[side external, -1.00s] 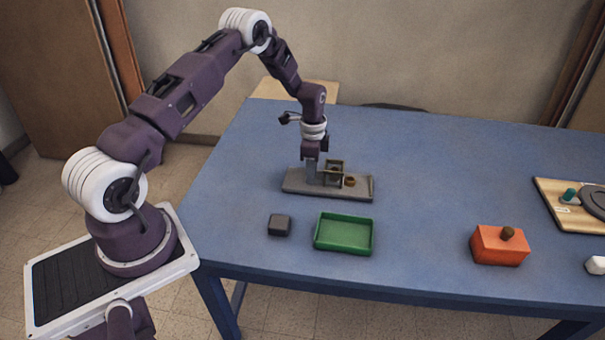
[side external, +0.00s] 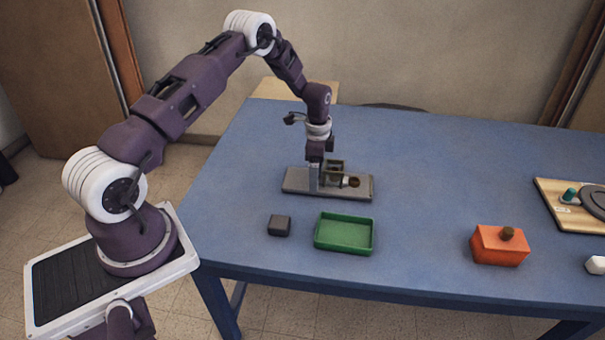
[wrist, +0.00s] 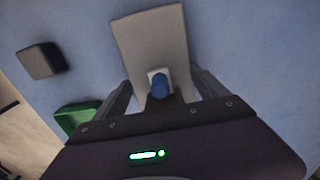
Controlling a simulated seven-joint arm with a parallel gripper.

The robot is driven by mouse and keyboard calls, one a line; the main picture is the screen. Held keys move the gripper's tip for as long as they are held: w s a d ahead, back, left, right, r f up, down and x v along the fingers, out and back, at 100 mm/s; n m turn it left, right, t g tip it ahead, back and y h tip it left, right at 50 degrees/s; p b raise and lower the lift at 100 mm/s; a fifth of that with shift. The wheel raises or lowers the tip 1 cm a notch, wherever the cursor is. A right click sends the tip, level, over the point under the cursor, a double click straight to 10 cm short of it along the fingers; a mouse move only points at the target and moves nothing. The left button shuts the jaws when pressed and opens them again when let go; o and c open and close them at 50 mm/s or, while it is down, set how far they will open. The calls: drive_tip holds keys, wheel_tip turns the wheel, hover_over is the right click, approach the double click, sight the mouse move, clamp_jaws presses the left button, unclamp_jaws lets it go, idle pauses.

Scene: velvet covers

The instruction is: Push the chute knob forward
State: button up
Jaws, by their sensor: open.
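The chute fixture has a flat grey base (side external: 298,182) on the blue table. A small olive frame (side external: 335,165) stands on it, with a small brown round piece (side external: 354,182) to its right. My gripper (side external: 316,188) points down over the left-centre of the base, beside the frame. In the wrist view the fingers of my gripper (wrist: 161,80) are apart. A blue knob-like cylinder (wrist: 160,88) on a white square shows between them, with gaps at its sides. I cannot tell from the side whether anything touches it, as the fingers hide it.
A dark grey block (side external: 279,225) and a green tray (side external: 345,248) stand in front of the fixture. An orange box with a brown knob (side external: 500,247) and a wooden board (side external: 560,213) are at the right. The table between is clear.

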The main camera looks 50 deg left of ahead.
drive_tip(key=shift+r, duration=3.65)
drive_tip(key=s+d+r+n+t, duration=0.1)
drive_tip(key=s+d+r, duration=0.2)
drive_tip(key=r, duration=0.4)
drive_tip(key=s+d+r+n+t, duration=0.1)
drive_tip(key=s+d+r, duration=0.15)
drive_tip(key=r, duration=0.45)
drive_tip(key=s+d+r+n, duration=0.2)
drive_tip(key=s+d+r, duration=0.15)
drive_tip(key=r, duration=0.45)
drive_tip(key=s+d+r+n+t, duration=0.1)
drive_tip(key=s+d, duration=0.3)
drive_tip(key=s, duration=0.7)
drive_tip(key=s+d+r+n+t, duration=0.2)
drive_tip(key=s+d+r+n, duration=0.2)
drive_tip(key=s, duration=0.8)
drive_tip(key=shift+s+d+t, duration=0.15)
drive_tip(key=shift+d+t, duration=0.1)
drive_tip(key=shift+t, duration=0.05)
